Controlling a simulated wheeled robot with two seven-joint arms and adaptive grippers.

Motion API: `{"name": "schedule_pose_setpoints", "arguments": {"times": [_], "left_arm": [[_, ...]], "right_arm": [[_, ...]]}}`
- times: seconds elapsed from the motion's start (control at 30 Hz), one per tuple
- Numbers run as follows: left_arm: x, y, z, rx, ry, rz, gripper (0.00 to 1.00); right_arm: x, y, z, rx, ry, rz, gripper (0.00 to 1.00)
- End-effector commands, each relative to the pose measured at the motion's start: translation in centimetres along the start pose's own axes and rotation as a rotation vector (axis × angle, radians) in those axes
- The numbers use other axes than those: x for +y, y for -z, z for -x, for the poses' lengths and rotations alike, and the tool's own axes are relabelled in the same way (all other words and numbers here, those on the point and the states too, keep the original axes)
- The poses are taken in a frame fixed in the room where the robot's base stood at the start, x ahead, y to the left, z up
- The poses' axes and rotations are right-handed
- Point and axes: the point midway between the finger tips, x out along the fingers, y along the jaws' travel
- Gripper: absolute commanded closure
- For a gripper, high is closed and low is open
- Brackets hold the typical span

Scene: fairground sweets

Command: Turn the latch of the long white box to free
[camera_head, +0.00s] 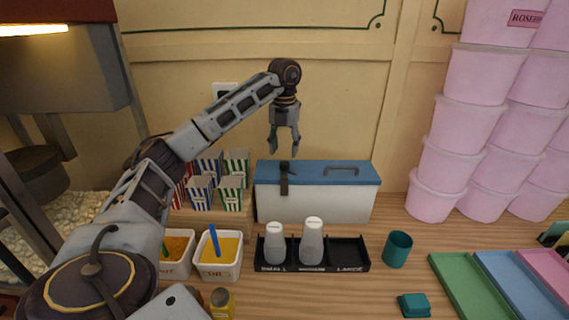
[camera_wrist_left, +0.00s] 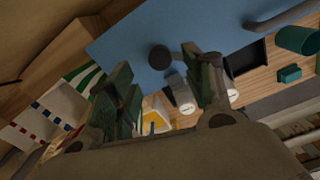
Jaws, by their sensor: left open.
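The long white box (camera_head: 320,206) stands on the counter against the back wall, with its blue lid (camera_head: 315,173) shut. Its dark latch (camera_head: 284,180) has a round knob on the lid's front left part and a strap hanging down over the front. In the left wrist view the latch knob (camera_wrist_left: 160,56) shows on the blue lid (camera_wrist_left: 135,40) between and beyond the fingers. My left gripper (camera_head: 284,148) is open and empty, pointing down above the latch and apart from it; it also shows in the left wrist view (camera_wrist_left: 165,80). My right gripper is out of view.
Striped cartons (camera_head: 232,192) stand close left of the box. Pink tubs (camera_head: 450,160) are stacked at right. A grey handle (camera_head: 342,170) rises from the lid.

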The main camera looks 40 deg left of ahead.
Motion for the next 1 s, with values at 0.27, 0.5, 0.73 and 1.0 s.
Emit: {"name": "schedule_pose_setpoints", "arguments": {"times": [0.27,0.5,0.73,1.0], "left_arm": [[0.1,0.1,-3.1,0.003,-0.002,0.000,0.49],[0.0,0.0,-4.9,0.001,-0.001,0.000,0.49],[0.0,0.0,-5.4,0.001,0.000,0.000,0.49],[0.0,0.0,-5.4,0.001,0.000,0.000,0.60]], "right_arm": [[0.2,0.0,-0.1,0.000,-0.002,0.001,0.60],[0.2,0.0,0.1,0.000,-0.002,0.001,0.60],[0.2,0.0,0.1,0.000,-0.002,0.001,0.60],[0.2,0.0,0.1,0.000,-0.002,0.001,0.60]]}}
